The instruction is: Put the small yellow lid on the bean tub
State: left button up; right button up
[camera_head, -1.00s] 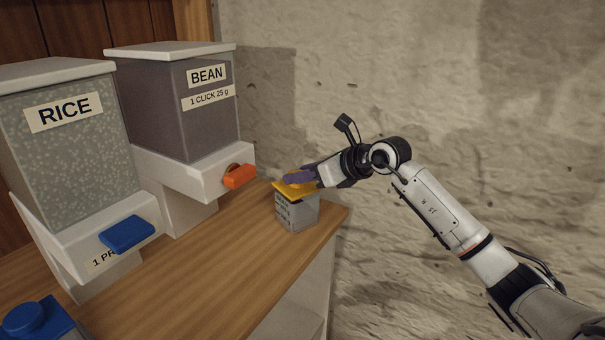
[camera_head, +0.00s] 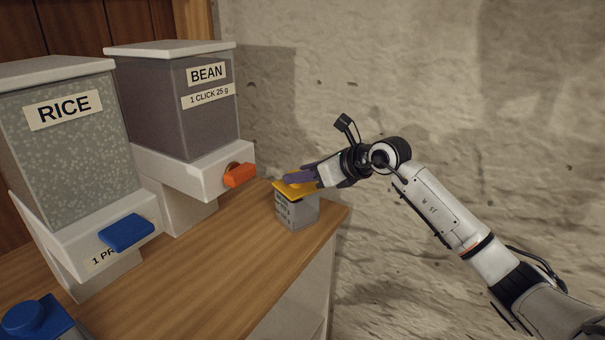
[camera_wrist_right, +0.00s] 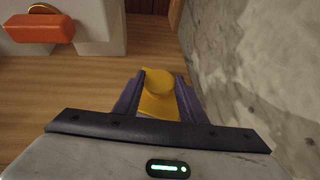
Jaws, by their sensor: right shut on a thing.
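The bean tub (camera_head: 297,213) is a small grey square tub standing on the wooden counter near its right end. The small yellow lid (camera_head: 281,189) lies over the top of the tub. It looks about level; whether it is fully seated I cannot tell. My left gripper is not in view.
The bean dispenser (camera_head: 180,110) with an orange lever (camera_head: 239,176) stands left of the tub. The rice dispenser (camera_head: 65,150) with a blue lever (camera_head: 127,233) is further left. A blue lid with a knob (camera_head: 30,315) is at bottom left. A stone wall (camera_head: 430,80) is behind.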

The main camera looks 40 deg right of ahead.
pick_arm(q)
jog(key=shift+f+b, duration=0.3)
jog(key=shift+b, duration=0.05)
pick_arm(e)
jog(key=shift+f, duration=0.45)
jog(key=o, duration=1.1)
pick_arm(q)
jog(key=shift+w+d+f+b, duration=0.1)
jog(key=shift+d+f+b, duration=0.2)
jog(key=shift+b, duration=0.45)
pick_arm(e)
jog(key=shift+v, duration=5.2)
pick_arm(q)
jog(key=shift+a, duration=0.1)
pick_arm(e)
jog(key=shift+f, duration=0.1)
